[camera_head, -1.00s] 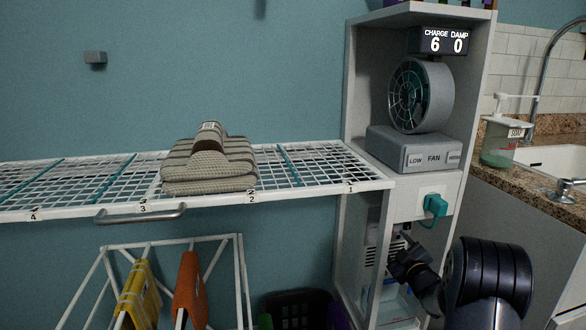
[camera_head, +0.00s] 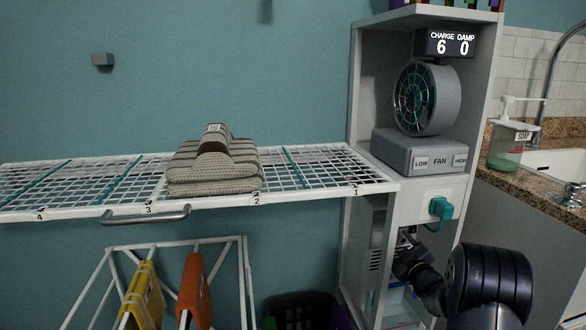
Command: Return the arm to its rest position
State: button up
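My black arm is at the lower right, in front of the grey cabinet. Its dark wrist end (camera_head: 411,262) reaches toward the cabinet's lower opening. I cannot make out the gripper's fingertips, so I cannot tell whether it is open or shut, or whether it holds anything.
A white wire rack (camera_head: 319,167) holds folded grey striped towels (camera_head: 212,168). The cabinet (camera_head: 360,218) holds a fan (camera_head: 427,98); a teal plug (camera_head: 441,208) sits below it. A drying frame (camera_head: 246,270) carries yellow (camera_head: 144,297) and orange cloths (camera_head: 194,290). A dark basket (camera_head: 300,308) stands below.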

jog(key=s+d+p, duration=0.1)
jog(key=s+d, duration=0.1)
jog(key=s, duration=0.7)
jog(key=w+a+n, duration=0.2)
jog(key=w+n, duration=0.8)
jog(key=n, duration=1.2)
jog(key=shift+w+r+n+g+y, duration=0.25)
jog(key=shift+r+n+g+y, duration=0.05)
jog(key=shift+r+y, duration=0.1)
jog(key=shift+a+f, duration=0.1)
jog(key=shift+s+b, duration=0.1)
jog(key=shift+b, duration=0.2)
